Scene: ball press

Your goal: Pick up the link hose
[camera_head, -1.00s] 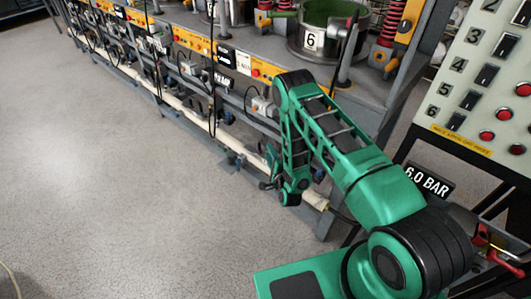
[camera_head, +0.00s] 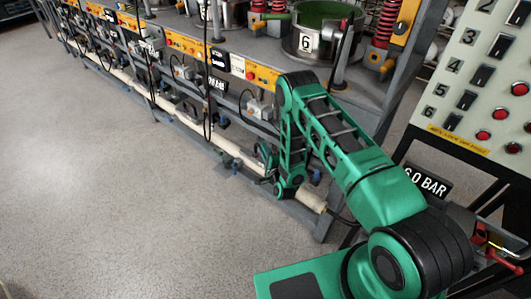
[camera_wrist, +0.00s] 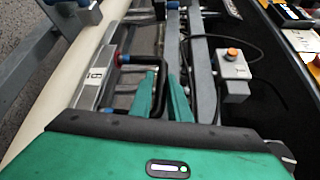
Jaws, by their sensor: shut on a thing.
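The link hose, a short black bent hose (camera_wrist: 141,58), shows in the wrist view with a blue and red fitting at its left end. My gripper (camera_wrist: 161,84) has its green fingers on either side of the hose's right, down-bent part and is shut on it. In the head view my gripper (camera_head: 267,157) is low at the front of the bench, beside the lower frame. The hose is too small to tell there.
A cream pipe (camera_head: 235,152) runs along the bench's low frame. A grey box with an orange button (camera_wrist: 232,64) stands right of the fingers, with black cables near it. A plate marked 6 (camera_wrist: 96,75) is at left. A control panel (camera_head: 480,85) stands right; open floor lies left.

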